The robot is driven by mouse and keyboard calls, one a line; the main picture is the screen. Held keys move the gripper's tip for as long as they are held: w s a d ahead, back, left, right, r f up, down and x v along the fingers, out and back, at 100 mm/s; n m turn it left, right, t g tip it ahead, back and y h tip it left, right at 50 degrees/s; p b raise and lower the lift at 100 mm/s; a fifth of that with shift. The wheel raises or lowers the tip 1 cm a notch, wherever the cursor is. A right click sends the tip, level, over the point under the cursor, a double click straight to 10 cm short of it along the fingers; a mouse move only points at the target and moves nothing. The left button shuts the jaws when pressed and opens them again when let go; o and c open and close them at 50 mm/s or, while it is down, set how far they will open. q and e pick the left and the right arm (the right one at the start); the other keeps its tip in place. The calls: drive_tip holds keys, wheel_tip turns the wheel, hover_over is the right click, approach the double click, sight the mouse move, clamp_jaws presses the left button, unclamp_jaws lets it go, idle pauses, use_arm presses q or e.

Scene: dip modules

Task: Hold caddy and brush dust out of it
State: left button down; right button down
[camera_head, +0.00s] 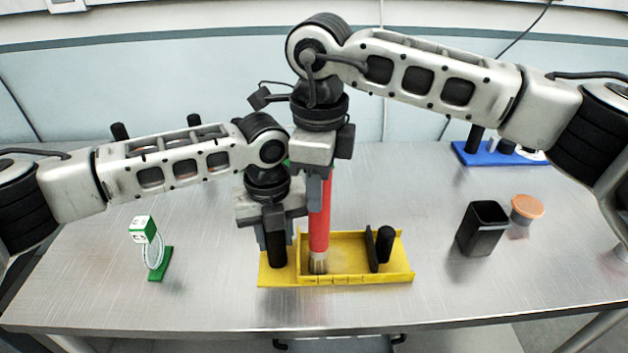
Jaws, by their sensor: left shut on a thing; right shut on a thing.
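The yellow caddy (345,279) lies on the metal table near its front edge, with black posts at its left and right ends and a dark divider inside. My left gripper (274,232) is shut on the caddy's left black post. My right gripper (319,178) is shut on the red handle of a brush (319,222). The brush is upright, and its pale bristles (318,263) are down inside the caddy's open compartment, near its left side. I cannot make out dust in the caddy.
A black cup (483,229) and a small container with an orange lid (527,208) stand to the right. A green-based item with a white and green block (145,231) stands left. A blue tray (487,156) is at the back right. Table between is clear.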

use_arm(q)
drive_tip(key=shift+a, duration=0.1)
drive_tip(key=shift+r, duration=0.1)
drive_tip(key=shift+d, duration=0.2)
drive_tip(key=shift+a, duration=0.15)
use_arm(e)
drive_tip(key=w+d, duration=0.2)
drive_tip(key=d, duration=0.4)
drive_tip(key=shift+d, duration=0.25)
idle(4.3)
